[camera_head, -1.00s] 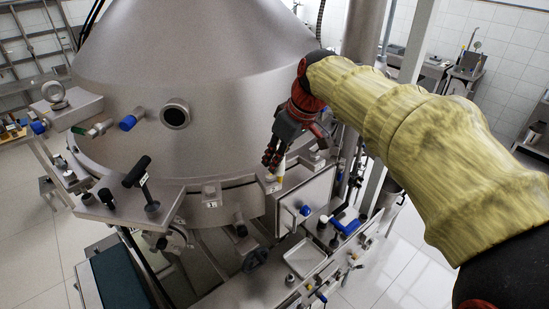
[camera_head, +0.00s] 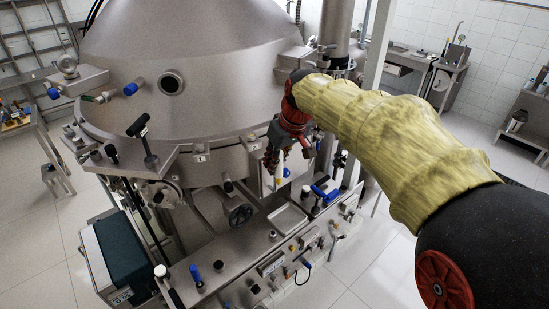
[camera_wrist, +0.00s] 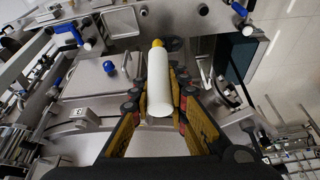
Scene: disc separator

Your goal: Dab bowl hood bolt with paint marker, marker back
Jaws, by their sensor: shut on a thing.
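My gripper (camera_head: 274,158) is shut on the paint marker. The marker (camera_wrist: 158,85) has a white body and a yellow tip that points away from the palm in the wrist view. In the head view the marker (camera_head: 279,174) hangs tip down below the fingers, in front of a square steel panel and clear of surfaces as far as I can tell. The large steel bowl hood (camera_head: 195,60) stands behind and left of my gripper. Numbered clamp blocks sit on its rim, including block 1 (camera_head: 200,158). A label 2 (camera_wrist: 80,112) shows in the wrist view. Any paint dab is too small to tell.
A shallow steel tray (camera_head: 288,219) lies on the deck below my gripper. A blue-handled part (camera_head: 325,194) and several knobs crowd the deck at its right. A black T-handle (camera_head: 142,135) rises at the left. The floor at right is open.

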